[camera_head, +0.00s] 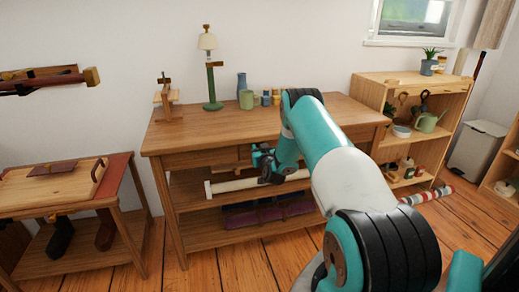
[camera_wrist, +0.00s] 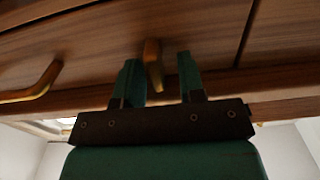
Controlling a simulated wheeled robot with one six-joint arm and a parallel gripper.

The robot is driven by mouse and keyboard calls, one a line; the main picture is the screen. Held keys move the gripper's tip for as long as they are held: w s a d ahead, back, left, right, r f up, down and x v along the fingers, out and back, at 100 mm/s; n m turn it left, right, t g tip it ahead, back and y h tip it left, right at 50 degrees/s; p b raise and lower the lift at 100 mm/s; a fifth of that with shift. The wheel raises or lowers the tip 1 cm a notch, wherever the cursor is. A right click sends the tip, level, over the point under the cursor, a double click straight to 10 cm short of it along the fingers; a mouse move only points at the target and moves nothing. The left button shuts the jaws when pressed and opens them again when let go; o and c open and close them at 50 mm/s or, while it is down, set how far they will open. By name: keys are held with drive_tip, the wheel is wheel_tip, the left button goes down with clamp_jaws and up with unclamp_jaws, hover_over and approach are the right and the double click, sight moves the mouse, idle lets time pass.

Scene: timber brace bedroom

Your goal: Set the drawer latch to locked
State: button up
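The wooden desk (camera_head: 225,128) stands against the wall, with drawer fronts below its top. In the wrist view, the drawer front (camera_wrist: 95,50) fills the upper part. A small brass-coloured latch piece (camera_wrist: 152,62) projects from it, pointing roughly down the picture and slightly tilted. My gripper (camera_wrist: 160,70) is open, with its two green fingers on either side of the latch and the left finger closer; contact cannot be told. A curved brass handle (camera_wrist: 35,86) is to the left. In the head view, my gripper (camera_head: 263,158) is at the drawer front and the latch cannot be made out.
A pale bar (camera_head: 232,185) runs below my gripper. A lamp (camera_head: 210,68), a green mug (camera_head: 246,99) and a blue vase (camera_head: 241,82) stand on the desk. A low table (camera_head: 70,205) is left; a shelf unit (camera_head: 440,85) is right.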

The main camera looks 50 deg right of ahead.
clamp_jaws()
drive_tip(key=shift+s+d+f+m+b, duration=0.15)
drive_tip(key=shift+d+f+m+b, duration=0.15)
drive_tip(key=shift+m, duration=2.65)
drive_tip(key=shift+s+d+f+m+b, duration=0.2)
drive_tip(key=shift+f+m+b, duration=0.15)
drive_tip(key=shift+m, duration=2.65)
drive_tip(key=shift+s+d+f+m+b, duration=0.1)
drive_tip(key=shift+d+f+m+b, duration=0.2)
drive_tip(key=shift+m, duration=2.65)
